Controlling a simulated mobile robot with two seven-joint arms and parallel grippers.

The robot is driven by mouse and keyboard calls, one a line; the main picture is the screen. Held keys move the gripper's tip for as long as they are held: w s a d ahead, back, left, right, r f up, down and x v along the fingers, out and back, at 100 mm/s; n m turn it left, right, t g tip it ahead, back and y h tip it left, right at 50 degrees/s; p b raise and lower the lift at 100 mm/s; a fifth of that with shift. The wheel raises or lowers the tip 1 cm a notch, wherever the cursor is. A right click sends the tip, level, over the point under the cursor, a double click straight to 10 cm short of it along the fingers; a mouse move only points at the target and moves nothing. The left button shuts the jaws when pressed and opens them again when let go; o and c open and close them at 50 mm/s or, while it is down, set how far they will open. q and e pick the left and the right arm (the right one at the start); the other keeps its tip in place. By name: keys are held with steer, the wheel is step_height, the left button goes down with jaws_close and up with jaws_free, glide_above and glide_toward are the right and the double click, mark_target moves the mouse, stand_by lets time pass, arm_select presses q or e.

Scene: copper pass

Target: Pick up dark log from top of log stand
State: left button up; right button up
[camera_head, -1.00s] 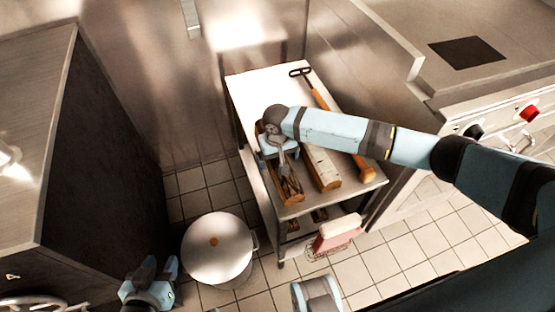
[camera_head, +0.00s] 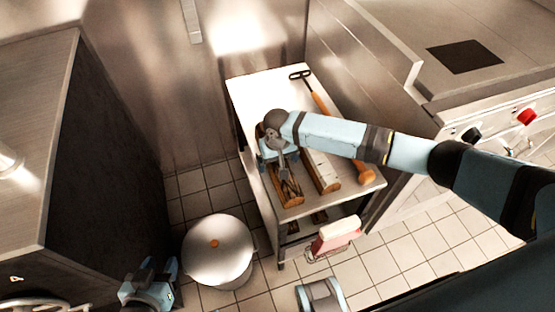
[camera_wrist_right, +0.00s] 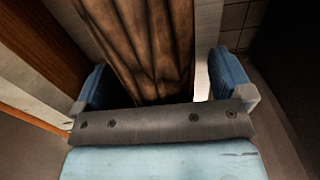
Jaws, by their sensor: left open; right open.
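The dark log (camera_head: 291,198) lies at the left side of the top of the log stand (camera_head: 254,92), a metal table with a pale top. My right gripper (camera_head: 279,158) is over this log and hides its middle and far part. In the right wrist view the dark, rough-barked log (camera_wrist_right: 145,45) runs between the two blue fingers of the open right gripper (camera_wrist_right: 160,82). I cannot tell whether either finger touches it. My left gripper (camera_head: 150,284) is open and empty, low at the bottom left, away from the stand.
A paler log (camera_head: 322,170) lies just right of the dark one, then a long wooden-handled tool (camera_head: 317,102). A lidded pot (camera_head: 217,250) stands on the floor left of the stand. A stove (camera_head: 460,110) is on the right.

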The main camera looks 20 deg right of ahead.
steer(key=c, duration=1.5)
